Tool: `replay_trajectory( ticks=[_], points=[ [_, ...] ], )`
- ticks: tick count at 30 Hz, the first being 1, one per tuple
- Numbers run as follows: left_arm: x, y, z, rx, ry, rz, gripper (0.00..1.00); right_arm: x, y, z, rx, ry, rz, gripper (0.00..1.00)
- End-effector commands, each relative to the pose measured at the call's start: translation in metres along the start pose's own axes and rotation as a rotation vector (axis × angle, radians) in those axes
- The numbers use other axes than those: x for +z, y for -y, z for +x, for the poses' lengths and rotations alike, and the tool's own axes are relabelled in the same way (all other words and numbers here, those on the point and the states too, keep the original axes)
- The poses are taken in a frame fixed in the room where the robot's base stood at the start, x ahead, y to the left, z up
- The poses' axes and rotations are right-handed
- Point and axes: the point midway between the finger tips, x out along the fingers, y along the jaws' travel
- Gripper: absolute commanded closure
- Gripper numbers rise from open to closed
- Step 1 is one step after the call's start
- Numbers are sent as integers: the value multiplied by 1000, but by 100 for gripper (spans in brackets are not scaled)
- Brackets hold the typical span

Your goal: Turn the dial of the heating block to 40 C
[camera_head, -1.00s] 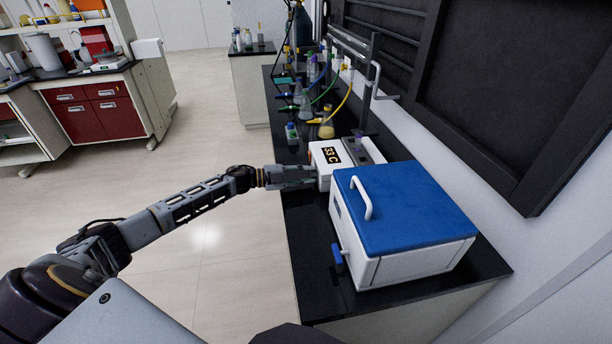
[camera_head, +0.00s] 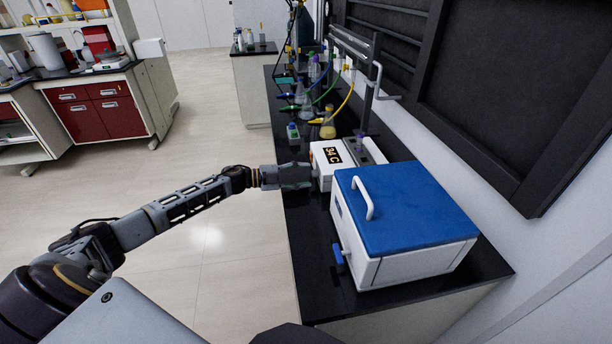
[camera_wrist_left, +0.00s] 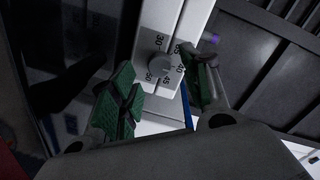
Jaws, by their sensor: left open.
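The heating block (camera_head: 327,157) is a white box on the black bench, and its display reads 34 C. In the left wrist view its front panel shows a round grey dial (camera_wrist_left: 159,66) with a printed scale around it, including 30, 40, 45 and 50. My left gripper (camera_head: 304,176) is at the front face of the block. In the left wrist view its green-padded fingers (camera_wrist_left: 165,93) are open on either side of the dial; I cannot tell whether either touches it. My right gripper is not in view.
A white box with a blue lid and handle (camera_head: 407,211) stands just in front of the heating block, close to my left gripper. Bottles and flasks with tubing (camera_head: 327,129) stand behind it. The floor (camera_head: 220,240) left of the bench is clear.

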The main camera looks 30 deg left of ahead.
Motion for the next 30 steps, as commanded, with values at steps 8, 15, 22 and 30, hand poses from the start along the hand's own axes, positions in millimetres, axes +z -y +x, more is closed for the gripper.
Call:
replay_trajectory(
  ticks=[8, 15, 22, 30],
  points=[
    [1, -1, -27, 2, 2, -2, 53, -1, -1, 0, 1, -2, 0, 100],
    [0, -1, -49, 2, 2, -2, 53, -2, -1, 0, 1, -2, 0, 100],
    [0, -1, -69, 2, 2, -1, 53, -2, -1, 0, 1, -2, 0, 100],
    [1, -1, -89, 2, 1, -1, 53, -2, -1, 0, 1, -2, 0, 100]
  ],
)
